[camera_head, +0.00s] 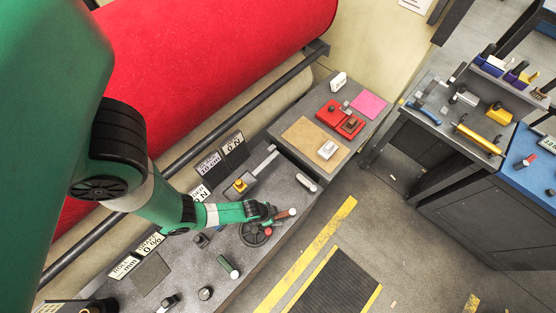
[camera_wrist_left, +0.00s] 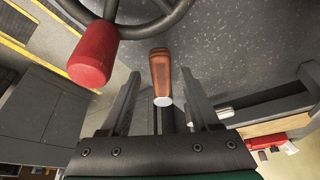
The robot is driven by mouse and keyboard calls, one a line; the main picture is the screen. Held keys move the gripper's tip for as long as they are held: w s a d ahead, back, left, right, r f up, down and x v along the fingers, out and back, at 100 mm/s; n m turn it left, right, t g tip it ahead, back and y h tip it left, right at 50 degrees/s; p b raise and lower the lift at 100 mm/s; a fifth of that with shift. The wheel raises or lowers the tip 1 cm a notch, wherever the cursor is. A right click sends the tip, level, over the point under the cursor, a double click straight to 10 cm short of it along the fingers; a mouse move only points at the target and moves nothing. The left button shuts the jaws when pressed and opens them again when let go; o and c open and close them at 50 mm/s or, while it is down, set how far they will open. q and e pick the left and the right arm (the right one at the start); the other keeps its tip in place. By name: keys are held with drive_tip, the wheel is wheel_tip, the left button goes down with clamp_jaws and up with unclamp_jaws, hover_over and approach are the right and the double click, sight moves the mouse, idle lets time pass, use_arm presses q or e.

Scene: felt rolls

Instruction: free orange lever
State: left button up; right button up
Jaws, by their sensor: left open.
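The orange lever's handle (camera_wrist_left: 161,70) is orange-brown with a pale round end. In the left wrist view it stands between the two spread fingers of my left gripper (camera_wrist_left: 160,78), with gaps visible on both sides. In the head view the orange handle (camera_head: 284,214) shows just past the fingertips of my left gripper (camera_head: 270,213), above the grey console. The left gripper is open. The lever's base is hidden or unclear. My right gripper is not in view.
A dark handwheel (camera_head: 251,238) with a red knob (camera_wrist_left: 91,62) is close beside the lever. A yellow-based lever (camera_head: 240,185), a green handle (camera_head: 228,267) and display plates are on the console. A red felt roll (camera_head: 210,60) lies behind.

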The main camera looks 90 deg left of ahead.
use_arm(q)
drive_tip(key=p+v, duration=0.4)
drive_tip(key=v, duration=0.7)
